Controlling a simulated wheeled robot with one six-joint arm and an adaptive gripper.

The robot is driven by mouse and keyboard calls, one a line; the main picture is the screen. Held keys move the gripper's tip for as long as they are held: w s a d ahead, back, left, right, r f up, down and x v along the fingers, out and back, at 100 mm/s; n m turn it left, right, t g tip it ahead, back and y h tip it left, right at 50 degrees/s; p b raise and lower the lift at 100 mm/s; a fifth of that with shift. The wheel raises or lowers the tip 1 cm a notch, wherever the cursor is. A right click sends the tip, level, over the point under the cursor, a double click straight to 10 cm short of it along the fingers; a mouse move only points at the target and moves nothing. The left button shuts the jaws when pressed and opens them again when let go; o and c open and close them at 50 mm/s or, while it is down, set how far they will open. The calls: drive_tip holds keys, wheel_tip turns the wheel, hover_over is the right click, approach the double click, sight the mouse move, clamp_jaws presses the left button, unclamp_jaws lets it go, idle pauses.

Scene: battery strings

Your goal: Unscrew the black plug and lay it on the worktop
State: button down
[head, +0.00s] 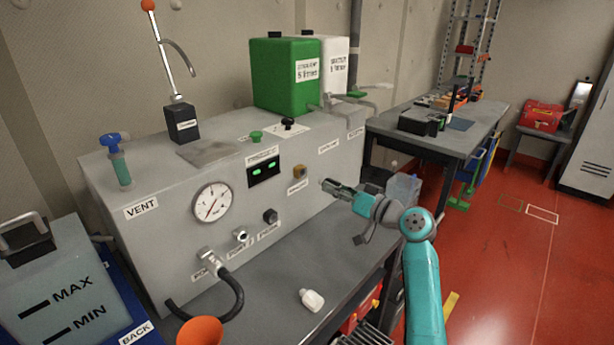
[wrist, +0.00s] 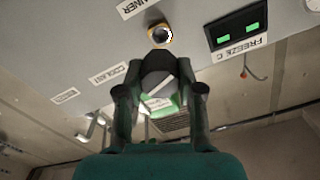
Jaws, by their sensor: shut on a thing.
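The black plug (wrist: 158,66) is a short round dark piece with a pale stripe, held between the fingertips of my gripper (wrist: 157,95) in the wrist view. My gripper is shut on it. In the head view my gripper (head: 330,186) is in front of the grey cabinet's right part, above the worktop; the plug cannot be made out clearly there. A brass port (wrist: 160,35) shows on the panel just beyond the plug, apart from it; it also shows in the head view (head: 299,172). The grey worktop (head: 265,300) lies below, in front of the cabinet.
A black hose (head: 237,295) curves down at the cabinet's front left, near an orange funnel (head: 200,331). A black knob (head: 270,215) sticks out of the panel. The worktop is clear between hose and bottle.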

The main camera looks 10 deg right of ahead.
drive_tip(key=shift+s+d, duration=0.25)
drive_tip(key=shift+s, duration=0.1)
drive_tip(key=g+h, duration=0.3)
drive_tip(key=g, duration=0.1)
hover_over(292, 295)
wheel_tip(292, 295, down, 10)
drive_tip(key=shift+f, duration=3.05)
drive_tip(key=shift+f, duration=0.65)
drive_tip(key=c, duration=0.7)
unclamp_jaws()
drive_tip(key=shift+f, duration=0.15)
drive_tip(key=shift+o, duration=0.2)
